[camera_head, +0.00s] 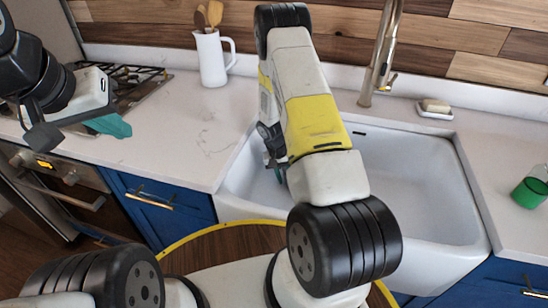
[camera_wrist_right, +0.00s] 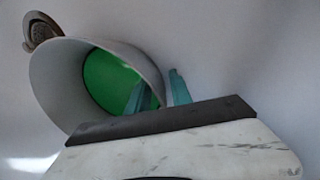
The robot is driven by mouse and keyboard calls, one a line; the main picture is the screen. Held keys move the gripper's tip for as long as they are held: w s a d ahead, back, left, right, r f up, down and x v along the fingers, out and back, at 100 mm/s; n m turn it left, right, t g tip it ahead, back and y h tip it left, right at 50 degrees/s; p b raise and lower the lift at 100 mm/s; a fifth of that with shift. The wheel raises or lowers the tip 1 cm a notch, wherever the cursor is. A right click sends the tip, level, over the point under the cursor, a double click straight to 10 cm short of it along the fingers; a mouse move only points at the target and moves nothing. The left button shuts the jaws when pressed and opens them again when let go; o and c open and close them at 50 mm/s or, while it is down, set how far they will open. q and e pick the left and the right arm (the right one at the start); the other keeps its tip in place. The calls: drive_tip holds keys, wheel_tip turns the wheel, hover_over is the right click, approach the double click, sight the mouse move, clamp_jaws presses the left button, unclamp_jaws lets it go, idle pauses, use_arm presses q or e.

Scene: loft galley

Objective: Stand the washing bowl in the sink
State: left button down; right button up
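The washing bowl (camera_wrist_right: 58,82) shows in the right wrist view, grey with a green round area inside. Its open side faces the camera and it looks tilted within the white sink (camera_head: 420,190). My right gripper (camera_wrist_right: 160,92) has one teal finger in front of the bowl's opening and the other just outside its rim. I cannot tell if they press on the rim. In the head view my right arm reaches into the sink's left side; the right gripper (camera_head: 274,170) is mostly hidden and the bowl is not visible. My left gripper (camera_head: 108,125) hangs above the left counter, holding nothing visible.
A round metal drain (camera_wrist_right: 40,32) lies beside the bowl. The faucet (camera_head: 380,60) rises behind the sink. A white jug of spoons (camera_head: 211,60) and a hob (camera_head: 130,82) stand left; a soap dish (camera_head: 435,112) and a green-filled container (camera_head: 528,190) stand right.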

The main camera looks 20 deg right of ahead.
drive_tip(key=s+a+r+t+y, duration=0.1)
drive_tip(key=s+a+r, duration=0.2)
drive_tip(key=r, duration=1.4)
drive_tip(key=s+a+r+t+y, duration=0.1)
drive_tip(key=s+a+r+t, duration=0.1)
drive_tip(key=r, duration=1.4)
drive_tip(key=s+a+r+n+t+y, duration=0.1)
drive_tip(key=s+a+r+t, duration=0.1)
drive_tip(key=s+r, duration=0.5)
drive_tip(key=s+a+r+n+t+y, duration=0.1)
drive_tip(key=s+a+r+n, duration=0.1)
drive_tip(key=s+r, duration=0.4)
drive_tip(key=s, duration=0.5)
drive_tip(key=shift+a+r+t+y, duration=0.3)
drive_tip(key=shift+a+r+t, duration=0.05)
drive_tip(key=shift+t, duration=0.05)
drive_tip(key=shift+s+d, duration=0.1)
drive_tip(key=shift+d, duration=0.05)
